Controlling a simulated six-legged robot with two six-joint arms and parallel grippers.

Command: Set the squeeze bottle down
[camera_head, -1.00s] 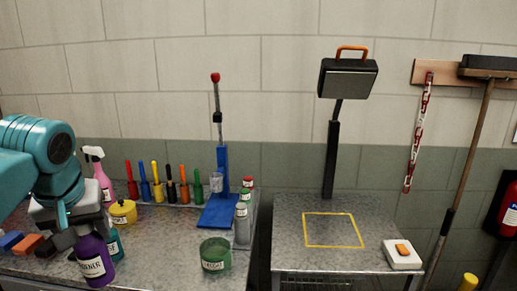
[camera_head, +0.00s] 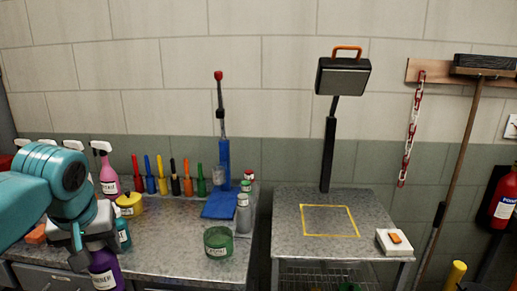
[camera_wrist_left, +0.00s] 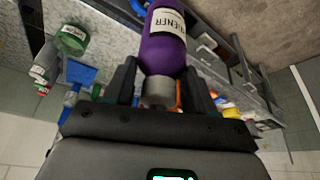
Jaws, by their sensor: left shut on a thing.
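The purple squeeze bottle (camera_head: 104,272), with a white label whose visible letters end in "ENER", is held upright by my left gripper (camera_head: 96,250). In the head view it overlaps the front edge of the left workbench (camera_head: 172,248), and I cannot tell its height or whether it touches anything. In the left wrist view the bottle (camera_wrist_left: 164,50) sits between the two dark fingers, which are shut on its grey cap end. My right gripper is not in view.
A green jar (camera_head: 218,242) stands near the bench's right front. A teal bottle (camera_head: 123,236), yellow pot (camera_head: 129,207), pink spray bottle (camera_head: 108,172) and upright tools stand behind. The second table (camera_head: 290,250) has an empty yellow outlined square and a white switch box (camera_head: 394,242).

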